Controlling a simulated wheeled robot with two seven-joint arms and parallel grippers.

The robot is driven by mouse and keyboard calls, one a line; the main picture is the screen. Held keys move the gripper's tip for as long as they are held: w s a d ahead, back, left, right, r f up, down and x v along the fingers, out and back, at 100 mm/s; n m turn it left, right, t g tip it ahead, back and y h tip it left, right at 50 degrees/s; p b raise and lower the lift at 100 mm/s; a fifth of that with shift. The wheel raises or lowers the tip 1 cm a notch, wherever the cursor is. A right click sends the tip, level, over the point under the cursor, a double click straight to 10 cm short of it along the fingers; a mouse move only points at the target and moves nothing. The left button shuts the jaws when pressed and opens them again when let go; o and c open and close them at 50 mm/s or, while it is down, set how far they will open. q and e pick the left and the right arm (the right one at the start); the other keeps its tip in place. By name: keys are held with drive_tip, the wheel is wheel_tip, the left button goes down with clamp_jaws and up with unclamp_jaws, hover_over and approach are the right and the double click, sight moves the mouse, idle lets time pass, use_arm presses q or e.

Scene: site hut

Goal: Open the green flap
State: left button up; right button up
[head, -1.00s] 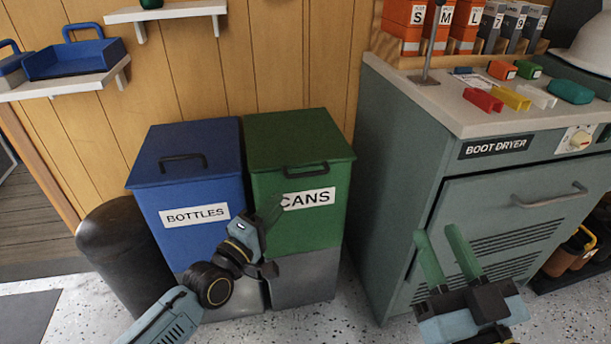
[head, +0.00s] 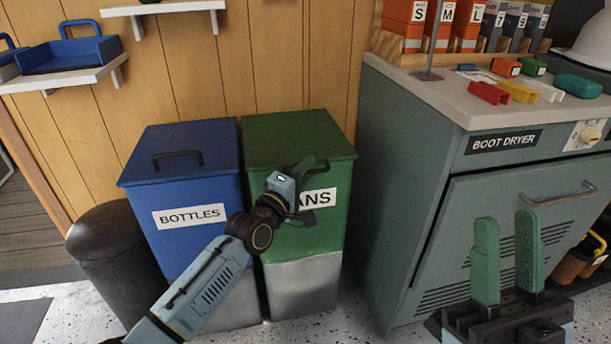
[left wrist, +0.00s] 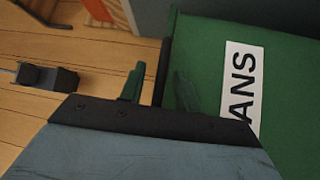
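The green flap (head: 300,135) is the lid of the green bin marked CANS; it lies shut. Its dark front handle is mostly hidden behind my left gripper (head: 305,172) in the head view. In the left wrist view the two green fingers of my left gripper (left wrist: 158,88) stand apart, with the dark handle bar (left wrist: 163,70) showing between them and small gaps on each side. Contact cannot be told. Part of the CANS label (left wrist: 241,85) shows beside them. My right gripper (head: 507,222) is open and empty in front of the boot dryer.
A blue bin (head: 182,240) marked BOTTLES stands left of the green one, with a dark round bin (head: 115,255) beyond it. The boot dryer (head: 400,190) stands on the right, with small coloured items on top. A wooden wall (head: 290,50) is behind the bins.

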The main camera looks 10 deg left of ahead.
use_arm(q)
clamp_jaws()
idle(0.4)
drive_tip(key=shift+r, duration=0.1)
